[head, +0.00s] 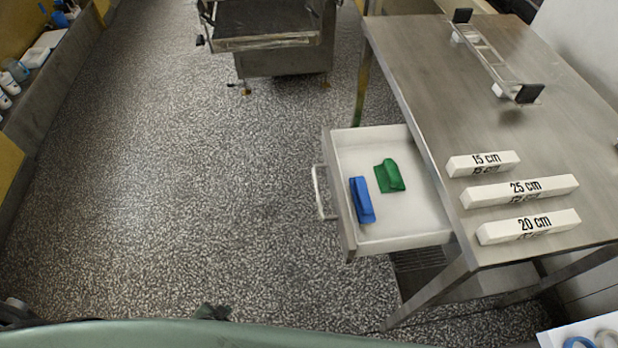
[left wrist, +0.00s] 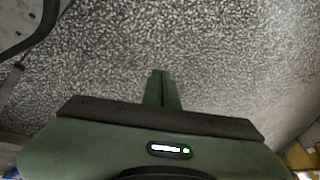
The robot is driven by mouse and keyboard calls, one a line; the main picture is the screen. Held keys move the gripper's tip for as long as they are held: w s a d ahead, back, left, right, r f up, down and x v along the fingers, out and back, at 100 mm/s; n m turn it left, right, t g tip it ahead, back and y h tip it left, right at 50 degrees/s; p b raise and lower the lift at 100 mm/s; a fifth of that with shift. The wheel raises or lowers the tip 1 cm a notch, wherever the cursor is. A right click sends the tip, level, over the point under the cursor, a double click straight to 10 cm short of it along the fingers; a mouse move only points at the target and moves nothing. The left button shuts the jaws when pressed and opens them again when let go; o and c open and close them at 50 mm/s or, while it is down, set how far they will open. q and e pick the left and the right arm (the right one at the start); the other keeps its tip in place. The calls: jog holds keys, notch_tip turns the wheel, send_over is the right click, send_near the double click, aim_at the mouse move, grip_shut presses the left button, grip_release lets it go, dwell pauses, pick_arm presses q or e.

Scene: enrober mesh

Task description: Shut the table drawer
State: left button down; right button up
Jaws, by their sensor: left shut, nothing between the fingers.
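The table drawer (head: 385,228) is pulled out from the left side of the steel table (head: 415,65). Its pale handle (head: 319,192) is on its left front face. A blue block-like item (head: 362,200) and a green one (head: 391,177) lie inside. My left gripper (head: 212,311) shows small and dark at the bottom of the head view, well left of and nearer than the drawer, touching nothing. In the left wrist view its fingers (left wrist: 161,77) are shut and empty over bare floor. My right gripper is not in view.
White bars marked 15 cm (head: 483,164), 25 cm (head: 519,191) and 20 cm (head: 528,227) lie on the tabletop, with a metal frame (head: 494,62) farther back. A machine (head: 268,45) stands at the back. The speckled floor (head: 180,190) left of the drawer is clear.

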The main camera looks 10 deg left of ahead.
pick_arm(q)
jog(key=w+r+m+t+h+p, duration=0.2)
jog(key=w+r+m+t+h, duration=0.35)
jog(key=w+r, duration=1.75)
jog(key=w+d+r+m+h+p, duration=0.1)
jog(key=w+d+r+m+h, duration=0.15)
jog(key=r+m, duration=0.35)
jog(key=w+d+r+m+h, duration=0.25)
jog(key=r+m, duration=0.25)
jog(key=r, duration=0.4)
jog(key=s+d+r+m+g+h+p, duration=0.2)
jog(key=s+d+r+m+g, duration=0.3)
jog(key=s+r+m+g, duration=0.45)
jog(key=w+d+f+m+t+p, duration=0.1)
jog(key=w+d+f+p, duration=0.2)
jog(key=d, duration=0.8)
jog(key=shift+w+d+f+t, duration=0.35)
jog(key=shift+w+f, duration=0.2)
jog(key=shift+w, duration=0.2)
jog(key=shift+y, duration=0.25)
jog(key=shift+m, duration=0.3)
